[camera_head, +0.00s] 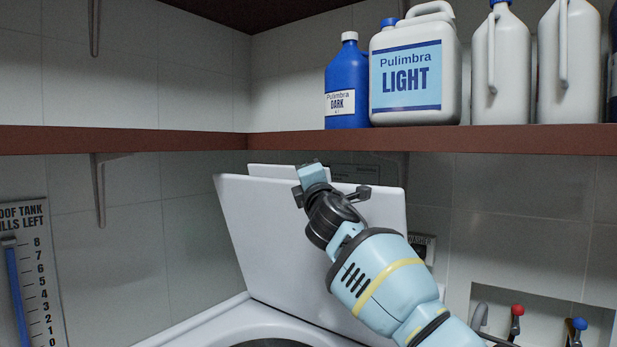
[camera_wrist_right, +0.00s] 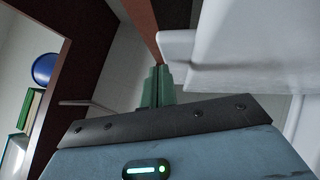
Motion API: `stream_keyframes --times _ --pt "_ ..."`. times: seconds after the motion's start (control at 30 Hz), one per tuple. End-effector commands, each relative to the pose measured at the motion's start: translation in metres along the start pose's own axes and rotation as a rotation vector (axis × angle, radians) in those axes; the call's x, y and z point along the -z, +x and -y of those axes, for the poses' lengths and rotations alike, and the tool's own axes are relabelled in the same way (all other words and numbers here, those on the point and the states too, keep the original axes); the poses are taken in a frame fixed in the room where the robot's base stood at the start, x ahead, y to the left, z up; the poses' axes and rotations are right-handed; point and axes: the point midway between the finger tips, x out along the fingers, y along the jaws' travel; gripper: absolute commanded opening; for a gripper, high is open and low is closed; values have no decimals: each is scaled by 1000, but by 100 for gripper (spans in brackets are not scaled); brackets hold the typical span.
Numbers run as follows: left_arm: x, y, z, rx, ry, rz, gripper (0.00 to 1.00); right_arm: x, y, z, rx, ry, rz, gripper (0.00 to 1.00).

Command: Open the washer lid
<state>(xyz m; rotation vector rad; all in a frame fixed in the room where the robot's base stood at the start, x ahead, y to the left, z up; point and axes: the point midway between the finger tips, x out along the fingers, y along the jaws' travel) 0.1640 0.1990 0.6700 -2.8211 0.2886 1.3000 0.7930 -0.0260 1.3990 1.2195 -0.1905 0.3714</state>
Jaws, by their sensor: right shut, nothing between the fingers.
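The white washer lid (camera_head: 310,255) stands raised and steeply tilted above the washer top (camera_head: 205,330) in the head view. Part of the dark drum opening (camera_head: 270,343) shows below it. My right gripper (camera_head: 312,175) is in front of the lid's upper edge, and my right arm covers the lid's right part. In the right wrist view, the fingers (camera_wrist_right: 157,86) are shut with nothing between them. A white panel, likely the lid (camera_wrist_right: 245,45), is to their right; I cannot tell whether they touch. My left gripper is not in view.
A brown shelf (camera_head: 430,140) runs just above the lid and gripper. It carries a blue bottle (camera_head: 347,80), a white jug (camera_head: 415,75) and other white bottles (camera_head: 500,65). Red (camera_head: 517,310) and blue (camera_head: 579,324) taps sit at the lower right. A tank gauge (camera_head: 30,270) is at left.

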Motion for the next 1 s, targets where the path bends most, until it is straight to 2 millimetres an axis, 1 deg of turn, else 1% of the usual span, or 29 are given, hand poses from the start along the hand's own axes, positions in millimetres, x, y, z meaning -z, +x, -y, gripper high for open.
stream_keyframes --times 0.27,0.47,0.7,1.0 --pt "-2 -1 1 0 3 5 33 0 0 1 1 0 0 0" --pt "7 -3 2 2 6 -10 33 -1 -6 -1 0 2 2 0" --pt "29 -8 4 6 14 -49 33 -2 -27 -5 -5 0 1 0" --pt "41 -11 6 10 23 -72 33 -1 -57 -3 -4 -1 1 0"
